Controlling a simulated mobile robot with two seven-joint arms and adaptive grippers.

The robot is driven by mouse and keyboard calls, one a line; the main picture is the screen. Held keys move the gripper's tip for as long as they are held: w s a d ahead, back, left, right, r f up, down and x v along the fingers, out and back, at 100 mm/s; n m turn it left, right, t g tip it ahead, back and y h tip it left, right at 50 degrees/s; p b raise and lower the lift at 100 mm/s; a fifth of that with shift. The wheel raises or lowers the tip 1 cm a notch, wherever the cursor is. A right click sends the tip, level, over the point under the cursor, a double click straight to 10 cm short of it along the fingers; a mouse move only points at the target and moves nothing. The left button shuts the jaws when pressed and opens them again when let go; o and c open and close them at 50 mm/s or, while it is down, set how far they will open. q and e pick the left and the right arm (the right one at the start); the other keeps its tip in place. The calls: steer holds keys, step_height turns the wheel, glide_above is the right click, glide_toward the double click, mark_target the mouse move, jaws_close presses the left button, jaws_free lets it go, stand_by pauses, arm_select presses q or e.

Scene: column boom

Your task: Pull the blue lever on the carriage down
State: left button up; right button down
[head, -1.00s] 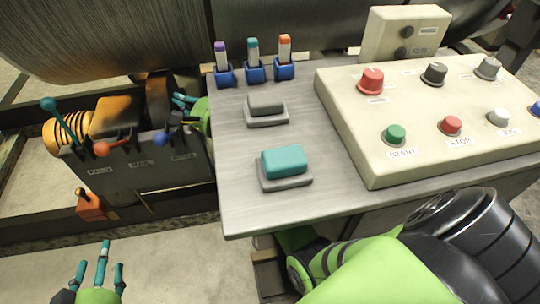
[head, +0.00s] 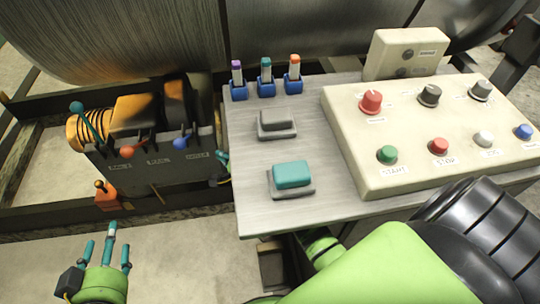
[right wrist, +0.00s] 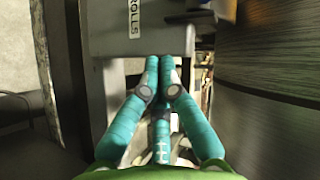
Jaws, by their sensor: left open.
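The carriage (head: 150,172) is a dark box at the left in the head view, with a row of levers. The blue lever (head: 180,143) is the rightmost, its round blue knob facing me. A red-knobbed lever (head: 127,152) and a tall teal-knobbed lever (head: 77,108) stand left of it. My right gripper (head: 222,158) is mostly hidden behind the table's left edge, right of the blue lever and apart from it. In the right wrist view its teal fingers (right wrist: 160,62) are drawn together, with nothing seen between them. My left gripper (head: 108,240) is open and empty at the lower left.
The grey table (head: 255,210) carries a grey button, a teal button (head: 292,174), several coloured switches and a cream control box (head: 410,165). A large metal roll (head: 120,35) lies behind. A labelled grey panel (right wrist: 135,32) is ahead of the right fingers. Floor is open at the lower left.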

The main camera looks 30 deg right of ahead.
steer(key=s+f+n+g+h+p, duration=0.1)
steer(key=s+f+n+g+p, duration=0.2)
steer(key=s+f+p, duration=0.3)
steer(key=s+d+f+n+g+h+p, duration=0.1)
steer(key=s+f+n+g+p, duration=0.3)
steer(key=s+f, duration=0.6)
steer(key=shift+s+f+n+p, duration=0.25)
steer(key=shift+s+p, duration=0.7)
steer(key=shift+s, duration=2.4)
steer(key=shift+d, duration=0.1)
